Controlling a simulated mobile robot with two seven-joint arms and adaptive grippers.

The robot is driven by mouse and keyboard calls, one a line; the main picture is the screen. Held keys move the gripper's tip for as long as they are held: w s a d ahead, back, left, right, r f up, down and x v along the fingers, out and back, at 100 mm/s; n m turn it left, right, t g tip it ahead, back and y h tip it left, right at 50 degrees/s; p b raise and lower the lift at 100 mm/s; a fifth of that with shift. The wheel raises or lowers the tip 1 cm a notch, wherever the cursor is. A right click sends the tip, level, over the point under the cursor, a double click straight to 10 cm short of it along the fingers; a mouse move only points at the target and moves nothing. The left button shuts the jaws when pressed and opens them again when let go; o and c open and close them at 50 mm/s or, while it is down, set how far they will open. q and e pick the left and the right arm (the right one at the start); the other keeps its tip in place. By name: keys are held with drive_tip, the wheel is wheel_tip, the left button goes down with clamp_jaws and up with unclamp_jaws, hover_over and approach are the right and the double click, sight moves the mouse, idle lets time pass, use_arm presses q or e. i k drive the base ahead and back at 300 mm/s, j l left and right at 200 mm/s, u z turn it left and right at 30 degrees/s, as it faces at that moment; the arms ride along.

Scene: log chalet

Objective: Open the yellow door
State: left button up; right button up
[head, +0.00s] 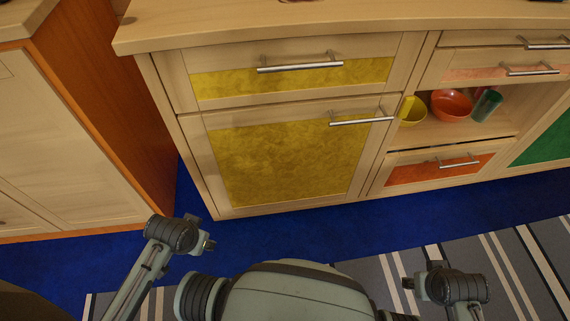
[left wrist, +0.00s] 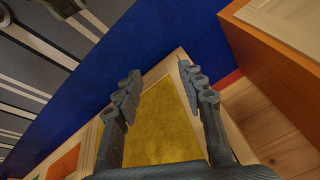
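The yellow door (head: 285,160) is the large lower panel of the wooden cabinet in the head view. It looks shut, flush with the frame. Its metal bar handle (head: 362,118) is at the door's upper right. In the left wrist view, the yellow panel (left wrist: 160,125) shows beyond the spread fingers of my left gripper (left wrist: 160,82), which is open with nothing between its fingers. The handle is not visible in that view, and I cannot tell the gap to the door. In the head view only joints of my two arms show; my right gripper is out of sight.
A yellow drawer (head: 300,78) with its own handle (head: 300,65) is above the door. To the right, an open shelf holds a yellow bowl (head: 412,111), a red bowl (head: 452,105) and a green cup (head: 487,106). An orange-sided cabinet (head: 105,110) stands left. Blue carpet (head: 270,232) lies clear in front.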

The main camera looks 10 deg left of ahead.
sight(276, 156)
drive_tip(key=j+z, duration=0.15)
drive_tip(key=z, duration=0.2)
drive_tip(key=j+z, duration=0.2)
drive_tip(key=z, duration=0.15)
drive_tip(key=j+z, duration=0.2)
drive_tip(key=z, duration=0.2)
drive_tip(key=i, duration=0.05)
